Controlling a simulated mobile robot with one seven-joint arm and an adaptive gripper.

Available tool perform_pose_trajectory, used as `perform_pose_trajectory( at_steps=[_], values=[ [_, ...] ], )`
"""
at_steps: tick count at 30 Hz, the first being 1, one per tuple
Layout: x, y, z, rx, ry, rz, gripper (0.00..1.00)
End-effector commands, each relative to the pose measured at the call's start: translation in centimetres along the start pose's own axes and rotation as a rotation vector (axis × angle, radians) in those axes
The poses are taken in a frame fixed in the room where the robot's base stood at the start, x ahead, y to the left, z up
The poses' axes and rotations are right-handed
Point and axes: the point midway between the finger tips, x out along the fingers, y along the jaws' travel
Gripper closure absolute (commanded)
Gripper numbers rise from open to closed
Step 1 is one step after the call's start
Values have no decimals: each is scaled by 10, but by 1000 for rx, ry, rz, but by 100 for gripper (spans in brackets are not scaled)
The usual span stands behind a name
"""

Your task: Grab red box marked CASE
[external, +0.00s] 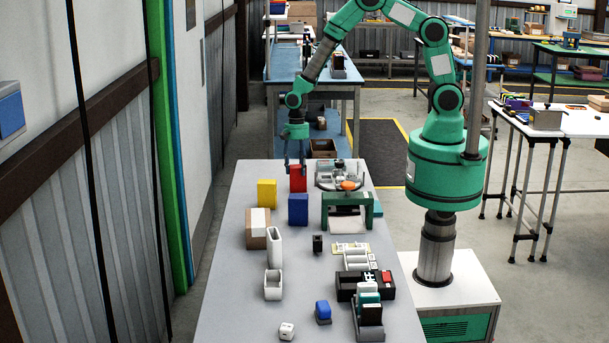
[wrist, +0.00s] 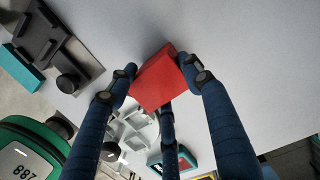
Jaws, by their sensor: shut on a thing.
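The red box (external: 297,180) is at the far end of the grey table, just below my gripper (external: 293,163). In the wrist view my gripper (wrist: 158,76) has its dark blue fingers shut on the red box (wrist: 158,85), with fingertips on opposite sides. The box looks tilted in that view. No CASE lettering is readable on its visible faces. I cannot tell whether its bottom touches the table.
A yellow box (external: 266,193) and a blue box (external: 298,209) stand close by on the table (external: 225,290). A round tray of items (external: 338,183) and a green frame (external: 368,209) are to the right. The near left table area is clear.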

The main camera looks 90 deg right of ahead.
Motion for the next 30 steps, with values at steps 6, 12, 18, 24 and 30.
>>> perform_pose_trajectory(
  at_steps=[6,12,18,24,30],
  values=[
    [-2,1,1,0,-1,2,96],
    [-18,0,3,0,-1,0,96],
    [-47,0,7,0,0,-1,96],
    [-77,0,12,-1,0,0,96],
    [-95,0,15,0,-1,0,96]
  ],
)
